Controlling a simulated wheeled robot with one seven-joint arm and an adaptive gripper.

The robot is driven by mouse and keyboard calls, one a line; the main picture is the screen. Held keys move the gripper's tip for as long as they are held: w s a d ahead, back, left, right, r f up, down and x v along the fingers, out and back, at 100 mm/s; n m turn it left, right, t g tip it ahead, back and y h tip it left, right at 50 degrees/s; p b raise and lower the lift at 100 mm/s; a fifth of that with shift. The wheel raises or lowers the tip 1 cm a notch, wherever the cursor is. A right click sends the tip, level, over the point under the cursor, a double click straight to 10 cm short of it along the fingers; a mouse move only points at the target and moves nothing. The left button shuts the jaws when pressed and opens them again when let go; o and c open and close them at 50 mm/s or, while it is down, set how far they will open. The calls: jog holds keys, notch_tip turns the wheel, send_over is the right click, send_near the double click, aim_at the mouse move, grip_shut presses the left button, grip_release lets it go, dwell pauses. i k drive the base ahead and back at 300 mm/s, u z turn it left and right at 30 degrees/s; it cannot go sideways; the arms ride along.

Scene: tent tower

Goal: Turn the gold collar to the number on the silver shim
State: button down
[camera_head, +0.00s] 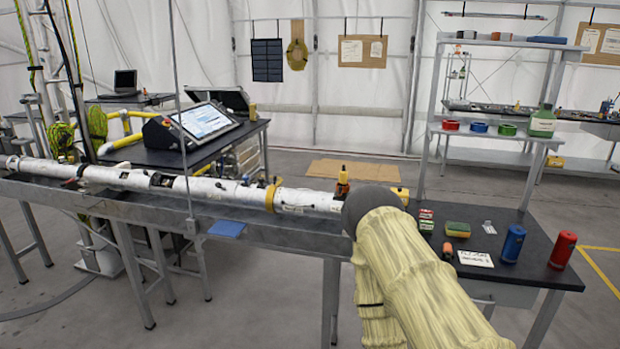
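The gold collar (270,198) is a narrow ring around the long silver tube, right of the picture's middle-left. Any marks on it are too small to read. A small silvery plate (488,227), which may be the silver shim, lies on the dark table top at right; I cannot read a number on it. My arm, in a cream sleeve with a dark grey end, reaches forward from the bottom right to the tube's right end. My gripper is hidden beyond that grey end, so its fingers do not show. The collar is left of my arm, with a visible gap between.
The silver tube (228,190) lies along a narrow dark bench (285,232). A blue cloth (227,228) lies at its front edge. The right table holds a sponge (457,229), a white card (474,259), a blue bottle (513,243) and a red bottle (562,250).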

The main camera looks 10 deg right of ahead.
aim_at(269, 200)
jog(key=z, duration=0.5)
jog(key=i, duration=1)
jog(key=u, duration=0.5)
